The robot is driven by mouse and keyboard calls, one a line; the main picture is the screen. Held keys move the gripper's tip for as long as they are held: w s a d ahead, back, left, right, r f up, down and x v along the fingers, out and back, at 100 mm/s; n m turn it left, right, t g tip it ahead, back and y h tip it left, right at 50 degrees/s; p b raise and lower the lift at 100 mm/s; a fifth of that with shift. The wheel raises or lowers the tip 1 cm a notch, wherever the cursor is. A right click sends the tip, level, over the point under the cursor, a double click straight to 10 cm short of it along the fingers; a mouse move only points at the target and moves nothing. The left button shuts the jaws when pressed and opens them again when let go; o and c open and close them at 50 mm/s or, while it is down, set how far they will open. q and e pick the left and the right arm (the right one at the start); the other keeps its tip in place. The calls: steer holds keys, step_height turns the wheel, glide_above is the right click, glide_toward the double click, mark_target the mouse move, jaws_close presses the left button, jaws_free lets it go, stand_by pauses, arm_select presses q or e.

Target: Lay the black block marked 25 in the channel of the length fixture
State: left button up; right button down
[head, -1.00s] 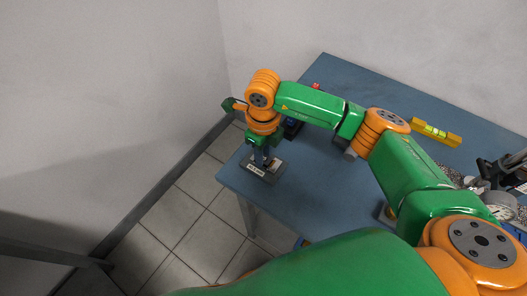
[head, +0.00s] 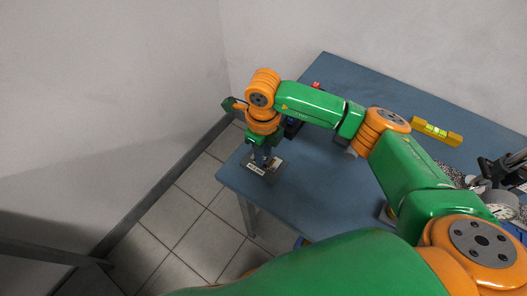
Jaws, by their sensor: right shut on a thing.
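The length fixture (head: 254,170) is a dark grey plate with a white label, lying at the near left corner of the blue table. My right gripper (head: 262,160) points down at the fixture, its fingertips low over it. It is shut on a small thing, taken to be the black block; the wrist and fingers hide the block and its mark. I cannot tell whether the block touches the channel, which is also mostly hidden. My left gripper is not in view.
The blue table (head: 315,180) is clear to the right of the fixture. A yellow level (head: 436,132) lies at the back right. A round dial gauge (head: 499,211) and a black stand (head: 497,172) are at the right edge. A small red thing (head: 316,85) is behind my arm.

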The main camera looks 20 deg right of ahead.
steer(key=c, duration=0.5)
jaws_free()
steer(key=c, duration=0.6)
steer(key=shift+o, duration=0.2)
steer(key=shift+r+p, duration=1.6)
steer(key=shift+r, duration=0.65)
steer(key=shift+o, duration=0.3)
steer(key=o, duration=0.5)
